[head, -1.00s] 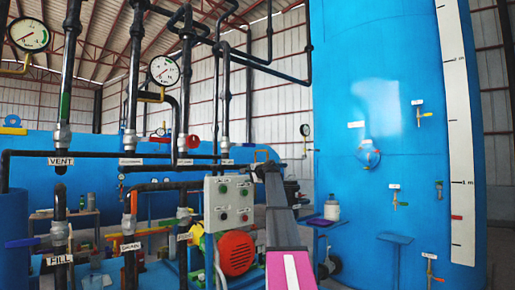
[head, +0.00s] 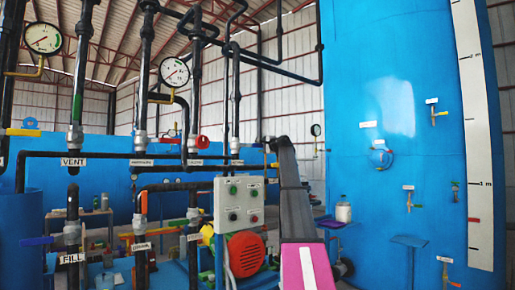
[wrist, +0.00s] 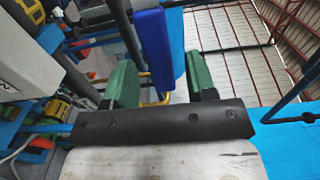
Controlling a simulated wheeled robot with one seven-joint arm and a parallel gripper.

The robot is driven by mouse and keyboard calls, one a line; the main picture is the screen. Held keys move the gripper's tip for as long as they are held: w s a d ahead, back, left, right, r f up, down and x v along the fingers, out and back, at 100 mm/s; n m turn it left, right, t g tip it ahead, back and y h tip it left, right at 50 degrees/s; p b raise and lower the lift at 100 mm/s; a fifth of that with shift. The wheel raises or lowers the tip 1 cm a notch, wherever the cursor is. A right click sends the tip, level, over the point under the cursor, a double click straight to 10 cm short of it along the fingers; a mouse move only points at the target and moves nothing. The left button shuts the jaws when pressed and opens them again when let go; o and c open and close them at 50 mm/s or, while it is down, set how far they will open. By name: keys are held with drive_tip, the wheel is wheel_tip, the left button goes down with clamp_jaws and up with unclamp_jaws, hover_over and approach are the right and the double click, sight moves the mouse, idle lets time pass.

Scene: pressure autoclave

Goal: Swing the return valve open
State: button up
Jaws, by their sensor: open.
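A blue bar-shaped handle (wrist: 157,48) lies between and beyond my gripper's fingers in the wrist view. I cannot tell whether it belongs to the return valve, and no return label is readable. My gripper (wrist: 162,82) has two green finger pads, spread apart, with nothing clamped between them. The handle looks closer to the left finger; contact cannot be told. In the head view my arm reaches forward beside the control box, and its far end hides the gripper's fingers. Black pipes carry labels, including VENT (head: 73,162) and FILL (head: 71,258); other labels are too small to read.
A grey control box (head: 240,202) with buttons and an orange-red motor (head: 245,254) stand left of my arm. A large blue tank (head: 400,120) with small taps stands at right. Gauges (head: 174,72) and dense pipes fill the left.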

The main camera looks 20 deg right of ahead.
drive_tip(key=x, duration=0.4)
clamp_jaws()
drive_tip(key=shift+r, duration=0.1)
wheel_tip(320, 180, up, 8)
drive_tip(key=n, duration=0.9)
hover_over(260, 145)
drive_tip(key=w+a, duration=0.1)
drive_tip(key=a, duration=0.3)
drive_tip(key=shift+s+a+r+n, duration=0.4)
drive_tip(key=shift+a+n, duration=0.75)
drive_tip(key=shift+n, duration=0.35)
drive_tip(key=shift+s+a+r+n, duration=0.4)
drive_tip(key=shift+a+n, duration=0.75)
drive_tip(key=shift+n, duration=0.35)
drive_tip(key=shift+s+a+r+n, duration=0.4)
drive_tip(key=shift+a+n, duration=0.75)
drive_tip(key=shift+n, duration=0.35)
